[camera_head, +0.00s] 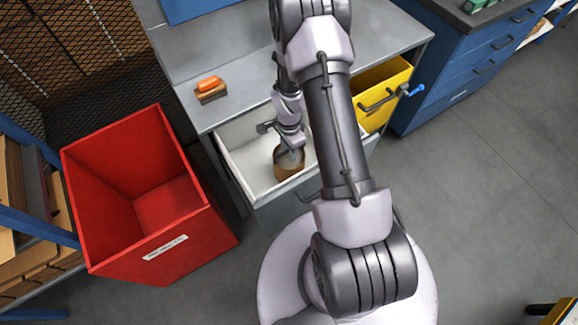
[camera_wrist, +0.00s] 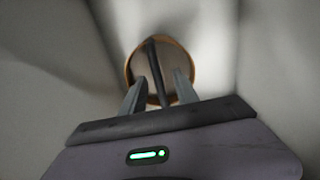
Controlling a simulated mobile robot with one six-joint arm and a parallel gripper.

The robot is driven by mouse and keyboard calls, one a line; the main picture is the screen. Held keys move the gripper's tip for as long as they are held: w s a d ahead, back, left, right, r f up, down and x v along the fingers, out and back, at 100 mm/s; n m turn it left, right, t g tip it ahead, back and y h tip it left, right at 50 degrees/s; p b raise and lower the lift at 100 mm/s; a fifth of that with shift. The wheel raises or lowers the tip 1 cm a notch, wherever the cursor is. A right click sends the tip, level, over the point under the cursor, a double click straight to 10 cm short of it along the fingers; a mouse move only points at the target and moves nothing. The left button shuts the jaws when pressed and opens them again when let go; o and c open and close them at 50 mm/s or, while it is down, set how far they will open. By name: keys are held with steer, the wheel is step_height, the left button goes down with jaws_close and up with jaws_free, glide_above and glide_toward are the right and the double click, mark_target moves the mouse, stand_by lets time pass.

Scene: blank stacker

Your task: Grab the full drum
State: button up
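A round brown drum (camera_head: 290,172) stands in the open white drawer under the grey bench. In the wrist view the drum (camera_wrist: 146,64) shows an orange-brown rim, a grey inside or top, and a dark bar across it. My gripper (camera_head: 290,158) points down into the drawer, right over the drum. In the wrist view my gripper (camera_wrist: 162,92) has its two fingers apart, one on each side of the dark bar, and their tips overlap the drum's outline. I cannot tell whether they touch it. My arm hides part of the drawer.
The white drawer's (camera_head: 237,172) walls stand close around my gripper. A yellow drawer (camera_head: 390,78) is open to the right. A tall red bin (camera_head: 150,235) stands on the left. An orange-topped brush-like block (camera_head: 210,88) lies on the bench (camera_head: 235,50). The floor (camera_head: 490,190) at right is clear.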

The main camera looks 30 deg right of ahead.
steer(key=shift+f+b, duration=0.25)
steer(key=shift+b, duration=0.1)
stand_by(0.3)
jaws_close()
stand_by(1.5)
